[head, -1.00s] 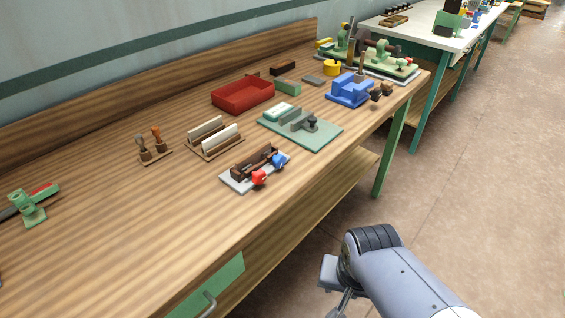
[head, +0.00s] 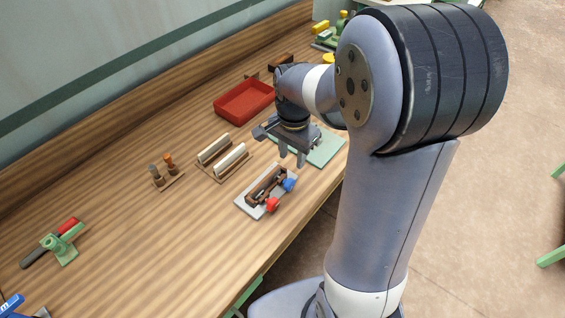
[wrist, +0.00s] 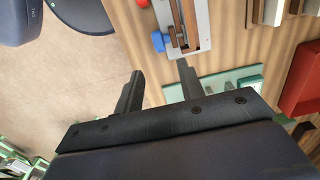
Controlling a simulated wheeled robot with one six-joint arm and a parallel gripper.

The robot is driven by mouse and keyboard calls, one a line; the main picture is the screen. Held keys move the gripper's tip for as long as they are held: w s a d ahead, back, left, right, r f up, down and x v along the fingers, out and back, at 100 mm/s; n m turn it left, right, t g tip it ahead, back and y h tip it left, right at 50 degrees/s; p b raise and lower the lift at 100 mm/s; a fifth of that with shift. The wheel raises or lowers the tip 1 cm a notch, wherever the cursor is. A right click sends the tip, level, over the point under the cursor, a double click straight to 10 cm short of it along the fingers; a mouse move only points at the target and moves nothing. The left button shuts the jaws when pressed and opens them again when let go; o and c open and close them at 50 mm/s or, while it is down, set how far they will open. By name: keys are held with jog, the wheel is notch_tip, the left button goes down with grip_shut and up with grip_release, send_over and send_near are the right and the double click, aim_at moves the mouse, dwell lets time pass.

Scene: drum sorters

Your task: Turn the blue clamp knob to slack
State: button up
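The blue clamp knob (head: 289,185) is on the right side of a small fixture with a grey base plate (head: 246,204) and a dark brown block, near the bench's front edge. A red knob (head: 272,204) sits beside it on the same fixture. In the wrist view the blue knob (wrist: 158,41) shows ahead of the fingers and the red knob (wrist: 142,3) at the top edge. My gripper (head: 292,160) is above the bench, behind the fixture and apart from it. Its two fingers (wrist: 160,84) are spread, with nothing between them.
A green plate (head: 327,150) lies under and right of my gripper. A red tray (head: 243,101), a rack with white strips (head: 230,160) and a stand with two handled stamps (head: 165,172) are on the bench. Bare wood lies left of the fixture.

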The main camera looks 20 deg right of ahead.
aim_at(291, 179)
notch_tip(291, 179, down, 11)
jog(key=shift+r, duration=0.15)
jog(key=shift+c, duration=0.6)
grip_shut()
